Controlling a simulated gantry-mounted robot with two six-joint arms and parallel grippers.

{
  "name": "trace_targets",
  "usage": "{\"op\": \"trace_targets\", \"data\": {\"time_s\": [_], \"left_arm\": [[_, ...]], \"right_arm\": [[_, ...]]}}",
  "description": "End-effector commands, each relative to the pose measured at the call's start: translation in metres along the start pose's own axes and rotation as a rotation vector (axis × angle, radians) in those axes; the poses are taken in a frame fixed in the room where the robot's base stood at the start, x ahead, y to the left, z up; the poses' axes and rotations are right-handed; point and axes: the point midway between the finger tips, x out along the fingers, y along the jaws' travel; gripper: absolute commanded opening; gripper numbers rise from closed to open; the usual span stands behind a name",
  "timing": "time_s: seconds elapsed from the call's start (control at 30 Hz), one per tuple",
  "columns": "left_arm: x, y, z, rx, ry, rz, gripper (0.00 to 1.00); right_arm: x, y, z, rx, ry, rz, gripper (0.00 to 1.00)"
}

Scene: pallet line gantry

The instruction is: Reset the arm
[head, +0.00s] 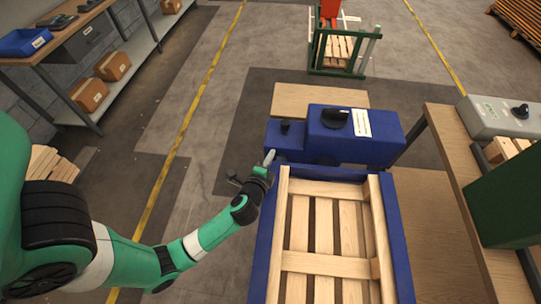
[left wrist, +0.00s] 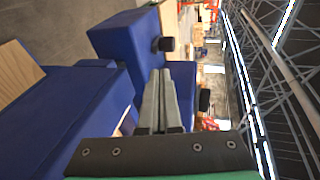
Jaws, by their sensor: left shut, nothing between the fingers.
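My left arm (head: 213,235) is green and white and comes in from the left in the head view. My left gripper (head: 269,158) is at the left edge of the blue frame (head: 263,250), near the blue machine housing (head: 385,140). In the left wrist view the left gripper's fingers (left wrist: 160,75) are together, with nothing between them. The fingers point toward the blue housing (left wrist: 125,45) with a black knob (left wrist: 163,44). My right gripper is in neither view.
A wooden pallet (head: 325,225) lies in the blue frame. A workbench with a blue bin (head: 24,42) and cardboard boxes (head: 113,66) stands at the left. A wooden table (head: 462,200) with a grey control box (head: 497,116) is at the right. The floor left of the frame is clear.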

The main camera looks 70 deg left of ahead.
Motion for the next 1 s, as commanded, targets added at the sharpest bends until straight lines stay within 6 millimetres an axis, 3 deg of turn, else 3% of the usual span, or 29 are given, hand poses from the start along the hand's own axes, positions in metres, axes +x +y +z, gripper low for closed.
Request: {"op": "trace_targets", "data": {"time_s": [0.43,0.57,0.67,0.77,0.87,1.0], "left_arm": [[0.000,0.000,-0.003,0.002,0.007,-0.001,0.00],[0.004,-0.030,-0.030,-0.026,0.050,-0.053,0.00],[0.004,-0.088,-0.067,-0.095,0.114,-0.148,0.00],[-0.010,-0.164,-0.112,-0.227,0.219,-0.250,0.00],[-0.038,-0.241,-0.149,-0.402,0.353,-0.333,0.00],[-0.100,-0.345,-0.186,-0.690,0.592,-0.413,0.00]], "right_arm": [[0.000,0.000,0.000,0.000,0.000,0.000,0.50],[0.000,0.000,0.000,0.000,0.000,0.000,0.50],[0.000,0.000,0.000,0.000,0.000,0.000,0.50],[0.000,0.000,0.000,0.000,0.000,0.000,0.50],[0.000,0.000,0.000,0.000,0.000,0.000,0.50],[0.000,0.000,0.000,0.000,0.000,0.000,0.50]]}}
